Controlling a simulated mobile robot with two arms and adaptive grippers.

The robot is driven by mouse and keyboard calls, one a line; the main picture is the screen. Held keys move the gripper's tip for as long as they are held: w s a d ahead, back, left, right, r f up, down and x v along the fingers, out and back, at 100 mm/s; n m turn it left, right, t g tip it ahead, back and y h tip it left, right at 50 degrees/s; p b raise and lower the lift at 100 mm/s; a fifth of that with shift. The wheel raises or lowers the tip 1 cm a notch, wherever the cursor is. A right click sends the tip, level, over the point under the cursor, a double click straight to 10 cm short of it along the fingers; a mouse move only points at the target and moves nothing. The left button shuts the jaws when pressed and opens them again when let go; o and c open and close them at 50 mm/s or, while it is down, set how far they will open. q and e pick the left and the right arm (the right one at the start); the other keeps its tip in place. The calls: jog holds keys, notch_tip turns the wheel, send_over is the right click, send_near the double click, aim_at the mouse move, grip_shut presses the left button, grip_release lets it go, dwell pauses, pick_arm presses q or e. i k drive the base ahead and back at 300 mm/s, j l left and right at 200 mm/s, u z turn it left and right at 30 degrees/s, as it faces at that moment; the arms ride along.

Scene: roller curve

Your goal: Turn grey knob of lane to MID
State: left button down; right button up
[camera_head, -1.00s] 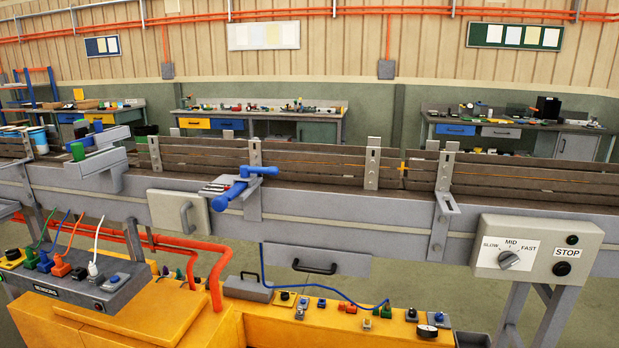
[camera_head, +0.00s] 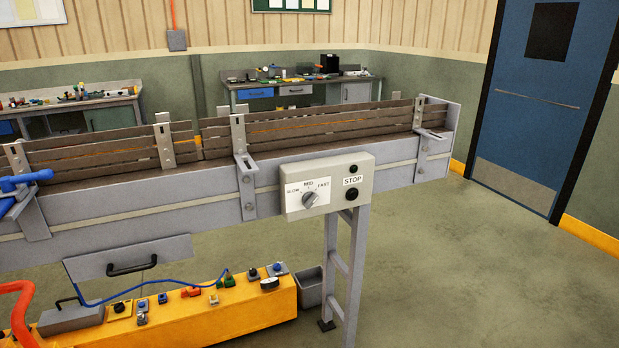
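The grey knob (camera_head: 310,199) sits on a white label plate marked SLOW, MID and FAST, on the light grey control box (camera_head: 358,172) fixed to the front of the conveyor lane (camera_head: 200,195). SLOW is to the knob's left, MID above it and FAST to its right. The knob is small here, and I cannot tell for sure which mark it points at. A black button (camera_head: 352,194) below the STOP label and a smaller black button above it are on the same box. Neither of my grippers is in view.
A yellow bench (camera_head: 215,312) with several small switches and a blue cable stands below the lane. A grey bin (camera_head: 309,287) is beside its right end, near the lane's leg (camera_head: 338,265). Open floor lies to the right, before a blue door (camera_head: 537,95).

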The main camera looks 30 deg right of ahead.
aim_at(308, 199)
jog(key=z, duration=1.05)
